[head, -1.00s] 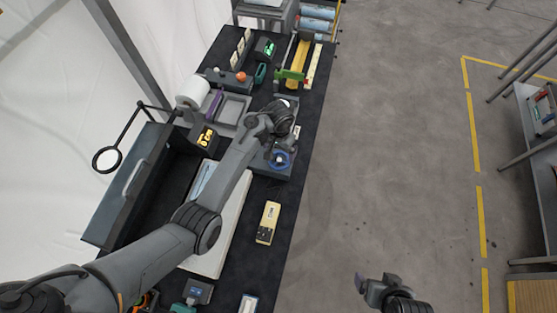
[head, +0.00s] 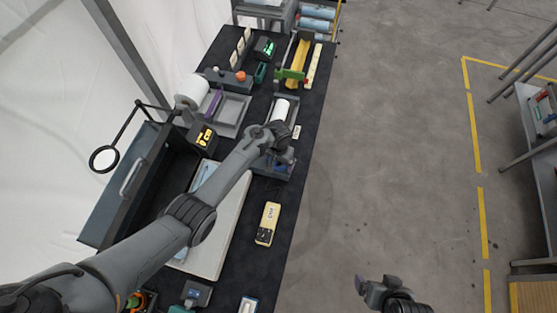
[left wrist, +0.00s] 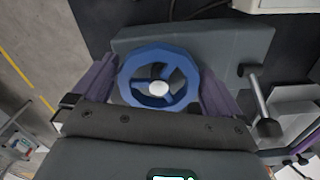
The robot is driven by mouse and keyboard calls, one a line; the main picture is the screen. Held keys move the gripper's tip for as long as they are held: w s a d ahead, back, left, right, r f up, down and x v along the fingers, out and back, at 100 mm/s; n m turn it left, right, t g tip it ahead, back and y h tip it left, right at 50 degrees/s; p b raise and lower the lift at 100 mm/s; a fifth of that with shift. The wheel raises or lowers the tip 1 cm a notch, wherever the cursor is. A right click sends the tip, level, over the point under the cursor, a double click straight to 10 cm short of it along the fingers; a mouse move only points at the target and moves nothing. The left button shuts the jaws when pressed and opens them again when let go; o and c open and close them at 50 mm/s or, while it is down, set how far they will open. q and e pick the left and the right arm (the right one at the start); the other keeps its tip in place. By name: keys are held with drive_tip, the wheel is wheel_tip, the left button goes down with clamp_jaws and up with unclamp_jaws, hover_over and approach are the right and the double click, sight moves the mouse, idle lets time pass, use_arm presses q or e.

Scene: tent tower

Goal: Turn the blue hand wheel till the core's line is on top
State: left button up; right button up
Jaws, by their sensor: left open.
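The blue hand wheel (left wrist: 159,88) with a pale hub fills the middle of the left wrist view, in front of a grey housing (left wrist: 215,37). My left gripper (left wrist: 156,68) is open, with one purple finger on each side of the wheel; I cannot tell whether they touch it. In the head view, my left gripper (head: 283,155) hangs over the housing and hides most of the wheel. The white core (head: 281,110) lies in a grey cradle just beyond the gripper. I cannot make out its line. My right gripper (head: 369,287) is over the floor, its jaw opening unclear.
A grey lever with a dark knob (left wrist: 268,127) stands right of the wheel in the left wrist view. A yellow device (head: 267,223) lies on the dark table nearer me.

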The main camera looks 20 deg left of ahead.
use_arm(q)
drive_tip(key=c, duration=0.7)
drive_tip(key=shift+d+r+n+p, duration=0.1)
drive_tip(key=shift+r+n+p, duration=0.05)
drive_tip(key=shift+n+p, duration=0.75)
drive_tip(key=n+p, duration=0.1)
drive_tip(key=n, duration=0.2)
drive_tip(key=shift+d+n, duration=0.1)
drive_tip(key=shift+n, duration=0.2)
drive_tip(key=n+p, duration=0.1)
drive_tip(key=n, duration=0.2)
drive_tip(key=shift+d+n, duration=0.1)
drive_tip(key=shift+n, duration=0.2)
drive_tip(key=shift+w+n, duration=0.15)
drive_tip(key=shift+n, duration=1.25)
